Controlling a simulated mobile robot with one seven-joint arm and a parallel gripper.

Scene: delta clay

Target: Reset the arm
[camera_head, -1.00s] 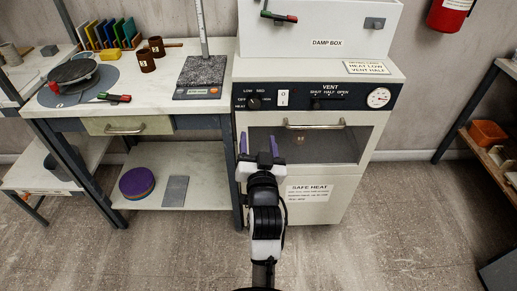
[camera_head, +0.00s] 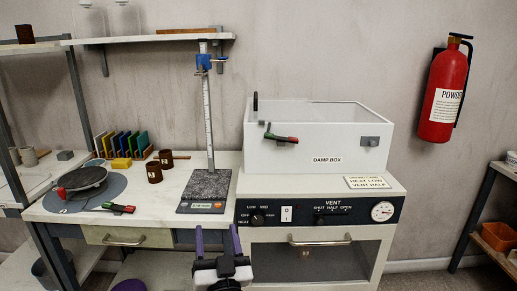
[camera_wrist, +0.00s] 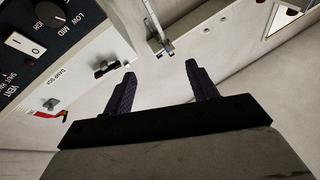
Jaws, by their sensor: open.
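My gripper (camera_head: 217,240) is at the bottom middle of the head view, its two purple fingers pointing up and spread apart with nothing between them. It is in front of the bench, near the left side of the oven cabinet (camera_head: 311,235). In the wrist view my gripper (camera_wrist: 160,88) shows its two dark purple fingers apart and empty. The cabinet's control panel (camera_wrist: 40,40) is at the upper left of the wrist view. The rest of my arm is mostly below the head view's edge.
A white damp box (camera_head: 300,152) stands on the cabinet. A height gauge with a granite base (camera_head: 207,184), a turntable (camera_head: 82,180), brown cups (camera_head: 154,172) and colored plates (camera_head: 122,145) are on the bench. A fire extinguisher (camera_head: 443,95) hangs at right.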

